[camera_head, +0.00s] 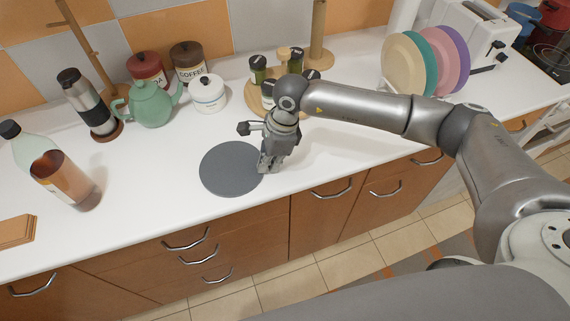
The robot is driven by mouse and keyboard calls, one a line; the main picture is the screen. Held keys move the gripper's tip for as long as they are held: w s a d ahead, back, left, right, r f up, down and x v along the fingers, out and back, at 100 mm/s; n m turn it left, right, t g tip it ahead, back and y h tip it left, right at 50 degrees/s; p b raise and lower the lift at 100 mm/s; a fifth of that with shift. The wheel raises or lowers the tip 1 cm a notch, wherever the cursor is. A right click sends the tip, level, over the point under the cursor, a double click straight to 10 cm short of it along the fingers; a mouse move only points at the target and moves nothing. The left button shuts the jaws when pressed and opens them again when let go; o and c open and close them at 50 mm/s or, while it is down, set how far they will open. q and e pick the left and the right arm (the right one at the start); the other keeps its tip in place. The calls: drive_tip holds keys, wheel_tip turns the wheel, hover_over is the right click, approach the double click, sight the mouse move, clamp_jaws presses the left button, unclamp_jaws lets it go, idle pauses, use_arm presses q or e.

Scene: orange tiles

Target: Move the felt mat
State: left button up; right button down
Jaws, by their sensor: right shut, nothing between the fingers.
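The felt mat (229,169) is a round, flat, dark grey disc lying on the white counter near its front edge. My right gripper (267,168) points down at the right rim of the mat, with its fingertips at or just over that rim. It is shut and nothing shows between its fingers. Whether the fingertips touch the mat cannot be told. The gripper hides a small part of the mat's right edge. My left gripper is out of view.
Behind the mat stand a white sugar pot (208,95), a green teapot (152,104) and a spice rack (262,101). A bottle (62,178) stands at left, and a plate rack with coloured plates (405,65) at right. The counter right of the gripper is clear.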

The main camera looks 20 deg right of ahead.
sight(199, 184)
drive_tip(key=a+b, duration=0.3)
drive_tip(key=a, duration=0.2)
drive_tip(key=w+a+b, duration=0.1)
drive_tip(key=a+b, duration=0.2)
drive_tip(key=a, duration=0.3)
drive_tip(key=a+b, duration=0.4)
drive_tip(key=a, duration=0.1)
drive_tip(key=shift+w+a+f, duration=0.2)
drive_tip(key=shift+w+a, duration=0.1)
drive_tip(key=shift+a, duration=0.05)
drive_tip(key=shift+a+r, duration=0.1)
drive_tip(key=shift+a, duration=0.3)
drive_tip(key=shift+d+b, duration=0.15)
drive_tip(key=shift+b, duration=0.15)
